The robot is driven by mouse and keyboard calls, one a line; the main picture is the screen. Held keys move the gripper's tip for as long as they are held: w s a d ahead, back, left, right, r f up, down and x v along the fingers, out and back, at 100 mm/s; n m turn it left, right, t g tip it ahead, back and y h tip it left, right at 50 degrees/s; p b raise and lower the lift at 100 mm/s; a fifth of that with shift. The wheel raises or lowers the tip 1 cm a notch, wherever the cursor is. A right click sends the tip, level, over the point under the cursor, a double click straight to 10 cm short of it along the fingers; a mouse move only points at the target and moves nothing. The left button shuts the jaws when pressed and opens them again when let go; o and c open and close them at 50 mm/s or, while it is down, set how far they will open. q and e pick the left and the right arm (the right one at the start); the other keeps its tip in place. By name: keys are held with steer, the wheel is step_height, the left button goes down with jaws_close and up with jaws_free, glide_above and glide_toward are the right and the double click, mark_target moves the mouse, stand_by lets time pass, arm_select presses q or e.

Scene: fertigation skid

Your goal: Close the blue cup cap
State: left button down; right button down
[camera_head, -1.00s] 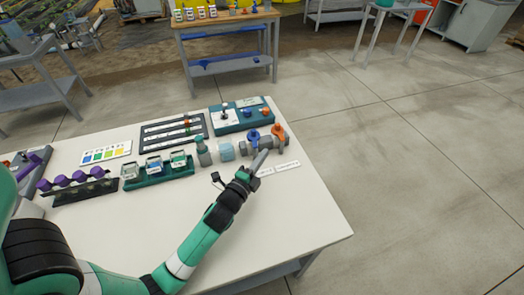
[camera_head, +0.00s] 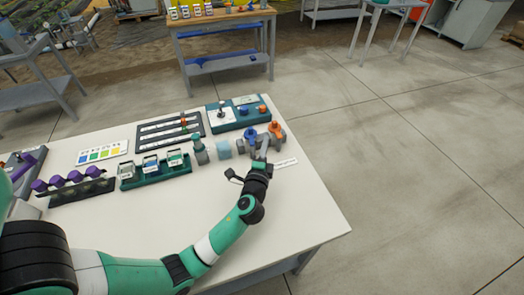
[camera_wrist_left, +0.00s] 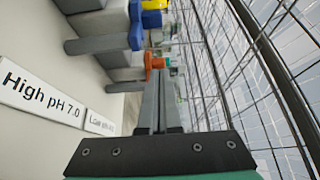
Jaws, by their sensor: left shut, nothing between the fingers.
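Two grey cup fittings stand side by side near the table's right end, one with a blue cap part (camera_head: 251,133), the other with an orange one (camera_head: 275,128). Blue also shows at the top of the left wrist view (camera_wrist_left: 136,25), beside a grey bar (camera_wrist_left: 95,45), with orange (camera_wrist_left: 155,62) below it. My left gripper (camera_head: 262,153) is just in front of these fittings, shut and empty. Its grey fingers (camera_wrist_left: 162,85) point toward the orange part in the left wrist view; I cannot tell whether they touch anything. My right gripper is not in view.
White labels (camera_wrist_left: 40,95) lie by the cups; one reads "High pH 7.0". A grey bottle (camera_head: 199,150) and pale blue block (camera_head: 223,149) stand left of the cups. A teal panel (camera_head: 222,125) is behind. The white table (camera_head: 300,215) is clear in front.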

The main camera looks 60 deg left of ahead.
mark_target(253, 130)
arm_select(q)
steer(key=b+x, duration=0.1)
steer(key=x, duration=0.5)
steer(key=shift+f, duration=0.15)
steer(key=s, duration=0.3)
steer(key=shift+s+a+p, duration=0.3)
steer(key=shift+s+a, duration=0.05)
steer(key=shift+s, duration=0.25)
steer(key=shift+w, duration=0.1)
steer(key=shift+s+a+p, duration=0.3)
steer(key=shift+s+p, duration=0.1)
steer(key=shift+s, duration=0.25)
steer(key=shift+w, duration=0.15)
